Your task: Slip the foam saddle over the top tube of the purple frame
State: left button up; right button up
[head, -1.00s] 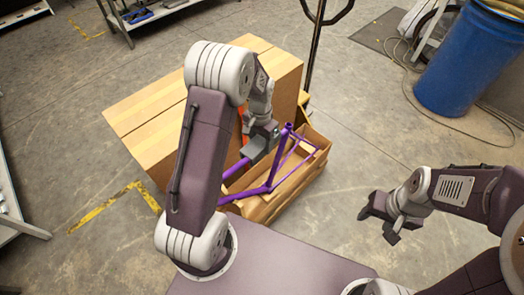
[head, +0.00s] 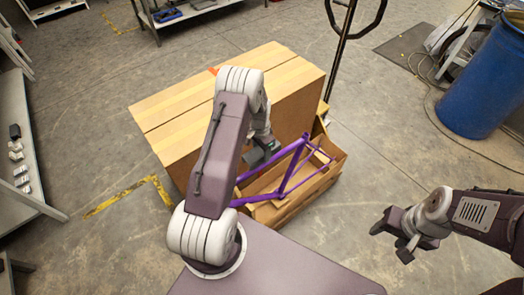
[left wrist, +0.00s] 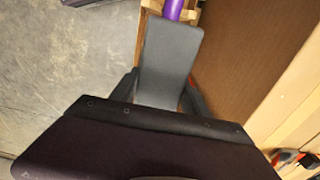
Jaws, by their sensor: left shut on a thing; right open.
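The purple frame (head: 288,172) rests in an open wooden crate (head: 325,178), with its tubes rising above the rim. The saddle's underside is hidden. My right gripper (head: 392,230) is open and empty, to the right, well away from the frame.
A large cardboard box (head: 290,90) stands directly behind and left of the crate. A dark pole (head: 338,60) rises behind the crate. A blue barrel (head: 485,85) is at the far right. The floor between crate and barrel is clear.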

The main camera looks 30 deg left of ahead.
pick_arm(q)
jog(key=shift+w+f+b, duration=0.1)
jog(key=shift+f+b, duration=3.15)
jog(key=shift+f, duration=1.25)
jog(key=shift+d+r, duration=0.1)
jog(key=o, duration=1.4)
notch_tip(320, 180, up, 9)
jog(key=shift+f, duration=0.1)
